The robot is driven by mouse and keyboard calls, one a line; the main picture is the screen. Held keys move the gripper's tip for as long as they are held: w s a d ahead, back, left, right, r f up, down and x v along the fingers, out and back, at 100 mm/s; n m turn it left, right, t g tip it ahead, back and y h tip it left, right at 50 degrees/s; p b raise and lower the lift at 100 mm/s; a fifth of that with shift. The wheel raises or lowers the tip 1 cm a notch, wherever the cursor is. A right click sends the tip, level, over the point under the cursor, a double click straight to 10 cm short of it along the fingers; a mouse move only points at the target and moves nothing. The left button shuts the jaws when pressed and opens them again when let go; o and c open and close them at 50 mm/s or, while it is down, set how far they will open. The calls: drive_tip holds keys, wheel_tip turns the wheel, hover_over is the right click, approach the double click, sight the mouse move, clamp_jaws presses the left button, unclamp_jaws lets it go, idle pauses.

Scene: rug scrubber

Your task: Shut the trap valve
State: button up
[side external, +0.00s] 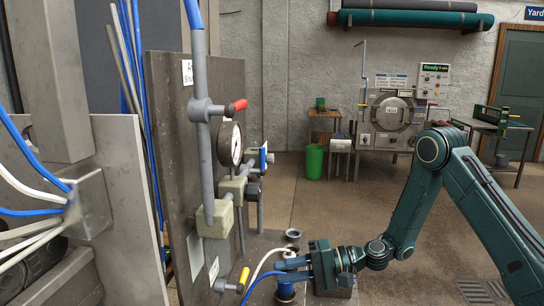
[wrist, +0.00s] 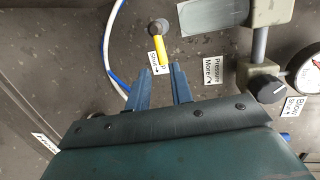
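A small valve with a yellow lever (side external: 243,279) sits low on the upright panel in the side view. In the wrist view its yellow lever (wrist: 161,48) hangs down from a round grey pivot, and a small label beside it is partly covered. I cannot read a trap marking on it. My gripper (side external: 277,271) points at the panel from the right, a little short of the lever. In the wrist view my gripper (wrist: 162,72) has its two blue fingers apart, with the lever's lower end showing between the tips. Nothing is held.
A red-handled valve (side external: 236,106) is higher on the grey pipe. A pressure gauge (side external: 229,144) and pale pipe blocks (side external: 215,219) stand out from the panel. In the wrist view a black knob (wrist: 267,89) is to the right. White and blue hoses (wrist: 108,50) run on the left.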

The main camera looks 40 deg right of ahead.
drive_tip(key=shift+v, duration=1.75)
drive_tip(key=shift+d, duration=0.1)
drive_tip(key=v, duration=0.9)
drive_tip(key=s+a+r+n+g+h, duration=0.5)
drive_tip(key=s+n+g+h, duration=0.1)
drive_tip(key=s+n, duration=0.2)
drive_tip(key=s+d+r+t+h, duration=0.1)
drive_tip(key=s+d+r+h, duration=0.2)
drive_tip(key=s, duration=0.4)
drive_tip(key=s+d+r+t+h, duration=0.1)
drive_tip(key=s+d+r+h, duration=0.2)
drive_tip(key=s+r, duration=0.3)
drive_tip(key=shift+s+r+h, duration=0.2)
drive_tip(key=shift+s+h, duration=0.1)
drive_tip(key=shift+s, duration=0.55)
